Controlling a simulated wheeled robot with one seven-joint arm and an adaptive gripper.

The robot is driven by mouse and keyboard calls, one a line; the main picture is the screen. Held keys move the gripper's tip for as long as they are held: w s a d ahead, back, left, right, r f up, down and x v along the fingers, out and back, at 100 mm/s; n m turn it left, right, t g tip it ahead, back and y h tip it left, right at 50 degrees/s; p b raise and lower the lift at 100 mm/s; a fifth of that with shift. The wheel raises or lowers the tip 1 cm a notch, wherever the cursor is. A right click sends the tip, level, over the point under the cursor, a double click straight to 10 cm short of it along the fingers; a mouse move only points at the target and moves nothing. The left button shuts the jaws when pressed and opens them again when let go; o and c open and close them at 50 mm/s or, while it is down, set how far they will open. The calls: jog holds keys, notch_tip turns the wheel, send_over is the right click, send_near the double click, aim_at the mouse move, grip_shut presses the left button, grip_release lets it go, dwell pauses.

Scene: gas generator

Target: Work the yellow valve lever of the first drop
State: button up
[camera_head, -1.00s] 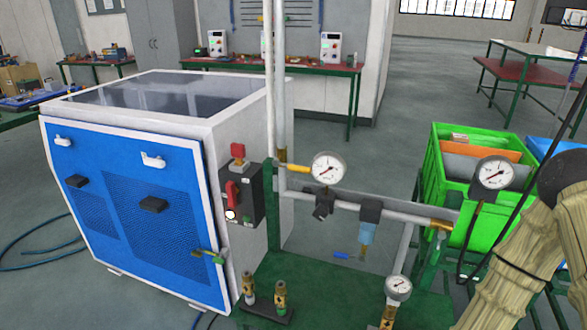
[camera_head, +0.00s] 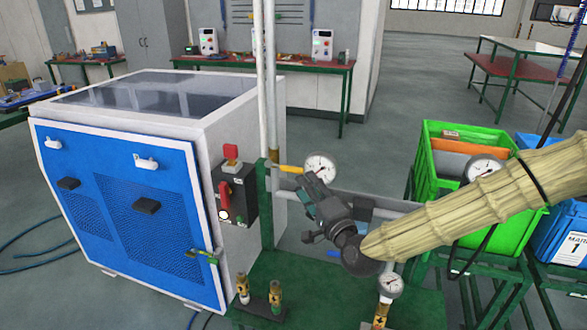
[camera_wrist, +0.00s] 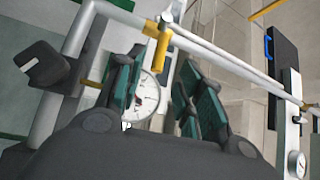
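The yellow valve lever (camera_head: 291,169) sticks out sideways from the brass fitting on the upright pipe, just left of the round gauge (camera_head: 321,166). In the wrist view the yellow lever (camera_wrist: 160,48) shows beyond the fingers, in line with the gap between them. My gripper (camera_head: 307,187) is just below and right of the lever, in front of the pipework. In the wrist view my gripper (camera_wrist: 159,66) has its green-padded fingers apart, with the gauge (camera_wrist: 146,97) seen between them. Nothing is held. I cannot tell whether a finger touches the lever.
The blue and white machine (camera_head: 120,200) with a red switch (camera_head: 225,196) stands left of the pipe. Lower gauge (camera_head: 390,285) and brass fittings (camera_head: 275,296) stand nearby on the green base. A green crate (camera_head: 450,190) is at right, behind my arm.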

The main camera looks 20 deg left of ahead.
aim_at(294, 170)
jog(key=p+x, duration=0.2)
jog(key=x, duration=0.6)
jog(key=shift+w+a, duration=0.2)
jog(key=shift+a, duration=0.05)
jog(key=shift+c, duration=0.3)
grip_shut()
